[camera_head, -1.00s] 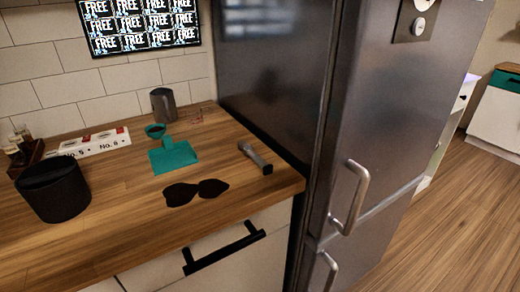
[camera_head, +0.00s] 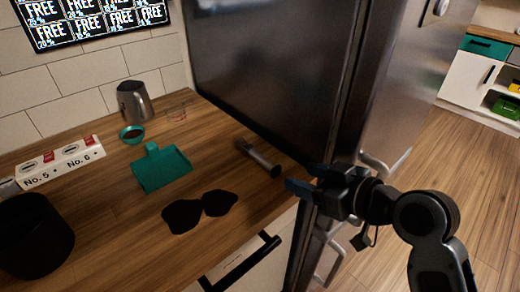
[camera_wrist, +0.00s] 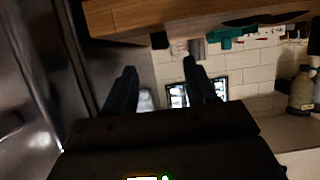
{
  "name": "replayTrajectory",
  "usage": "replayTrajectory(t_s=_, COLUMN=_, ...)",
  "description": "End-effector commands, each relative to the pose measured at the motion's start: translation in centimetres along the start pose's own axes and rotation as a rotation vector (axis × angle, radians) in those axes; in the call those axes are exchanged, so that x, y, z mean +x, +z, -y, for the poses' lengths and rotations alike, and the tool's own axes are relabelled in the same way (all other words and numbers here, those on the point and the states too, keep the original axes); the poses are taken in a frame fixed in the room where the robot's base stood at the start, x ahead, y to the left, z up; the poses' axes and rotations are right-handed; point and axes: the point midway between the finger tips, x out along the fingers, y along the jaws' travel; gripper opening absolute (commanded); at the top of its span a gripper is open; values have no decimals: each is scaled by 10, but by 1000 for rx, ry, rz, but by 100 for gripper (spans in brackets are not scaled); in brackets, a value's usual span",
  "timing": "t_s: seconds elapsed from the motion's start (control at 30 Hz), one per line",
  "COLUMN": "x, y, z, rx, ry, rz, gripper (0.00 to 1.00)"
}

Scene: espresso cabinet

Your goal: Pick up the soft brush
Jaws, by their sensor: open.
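A short grey cylindrical tool (camera_head: 258,157), which looks like the brush, lies on the wooden counter beside the fridge. Its dark round end points toward the front edge; I cannot make out bristles. My gripper (camera_head: 302,178) is open and empty, just right of the tool and apart from it, near the counter's front right corner. In the wrist view my gripper (camera_wrist: 160,66) has its two fingers spread with nothing between them.
The tall steel fridge (camera_head: 275,70) walls off the right of the counter (camera_head: 110,235).

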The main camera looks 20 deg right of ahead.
Motion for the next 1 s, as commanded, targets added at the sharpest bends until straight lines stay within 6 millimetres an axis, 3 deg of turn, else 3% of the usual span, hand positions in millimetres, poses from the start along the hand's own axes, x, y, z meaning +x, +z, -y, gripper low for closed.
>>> replayTrajectory(t_s=0.37, x=35, y=-1, z=1, rx=-2, ry=-6, rz=1, gripper=56)
replayTrajectory(t_s=0.63, x=71, y=1, z=2, rx=-2, ry=-4, rz=0, gripper=56)
replayTrajectory(t_s=0.97, x=78, y=2, z=2, rx=-2, ry=-3, rz=1, gripper=56)
replayTrajectory(t_s=1.0, x=78, y=2, z=2, rx=-2, ry=-3, rz=1, gripper=53)
